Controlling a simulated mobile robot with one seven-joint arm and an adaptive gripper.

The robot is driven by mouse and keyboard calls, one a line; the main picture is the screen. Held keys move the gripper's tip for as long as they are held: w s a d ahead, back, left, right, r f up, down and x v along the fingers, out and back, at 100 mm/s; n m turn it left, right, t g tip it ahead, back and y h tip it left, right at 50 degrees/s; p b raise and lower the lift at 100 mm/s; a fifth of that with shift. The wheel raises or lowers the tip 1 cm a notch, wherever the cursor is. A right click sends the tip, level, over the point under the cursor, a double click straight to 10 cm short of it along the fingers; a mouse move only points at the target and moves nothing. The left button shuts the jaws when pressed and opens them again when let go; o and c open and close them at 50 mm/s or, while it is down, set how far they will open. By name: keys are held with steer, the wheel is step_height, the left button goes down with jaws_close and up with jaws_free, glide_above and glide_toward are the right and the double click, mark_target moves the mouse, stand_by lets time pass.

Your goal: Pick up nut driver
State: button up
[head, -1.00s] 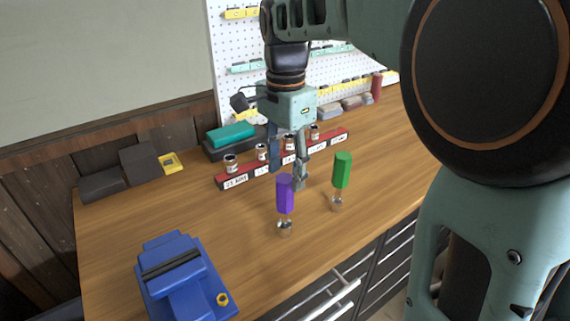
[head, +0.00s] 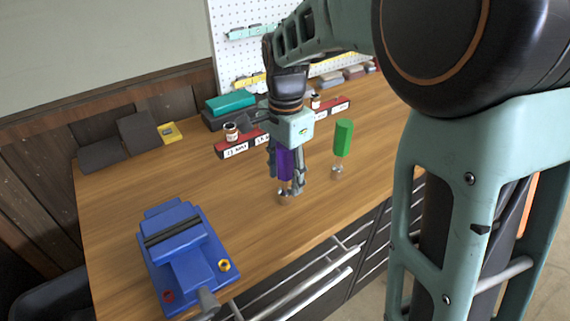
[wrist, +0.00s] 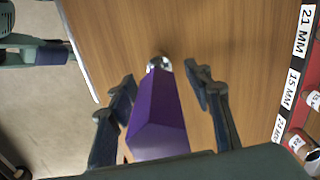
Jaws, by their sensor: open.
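A nut driver with a purple handle (wrist: 158,118) stands upright on the wooden bench, its metal end (head: 284,196) down. A second driver with a green handle (head: 343,138) stands upright to its right in the head view. My gripper (head: 286,188) is open and lowered over the purple driver, with one finger on each side of the handle. In the wrist view both fingers (wrist: 162,82) show gaps to the purple handle. The fingers partly hide the purple handle in the head view.
A blue vise (head: 183,255) stands at the bench's front left. A red labelled rack (head: 236,149) holding sockets lies behind my gripper, with a teal-topped box (head: 230,102) and a pegboard (head: 232,62) beyond. Bare bench (head: 125,205) lies left of the driver.

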jaws_close()
steer(key=shift+r, duration=0.15)
stand_by(0.4)
